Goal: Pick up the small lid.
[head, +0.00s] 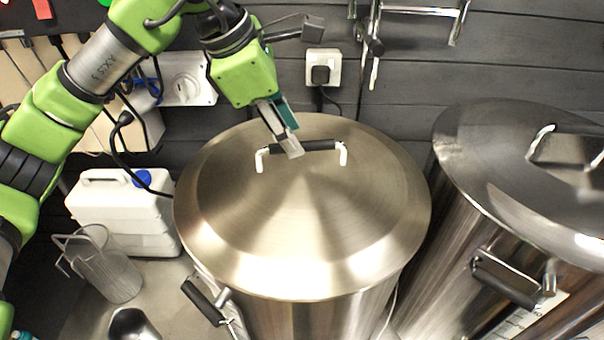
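A round brushed-steel lid (310,225) sits flat on the large steel pot in the middle of the head view. Its bar handle (325,145) has a black grip and pale metal ends. A second steel lid (490,160) lies on the pot at the right. I cannot tell which lid the task calls small. My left gripper (291,138) reaches down from above to the middle lid's handle. One grey fingertip overlaps the handle's left part, and the other finger is partly hidden. I cannot tell whether the fingers grip the bar. My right gripper is not in view.
Black side handles (203,302) stick out from the pots.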

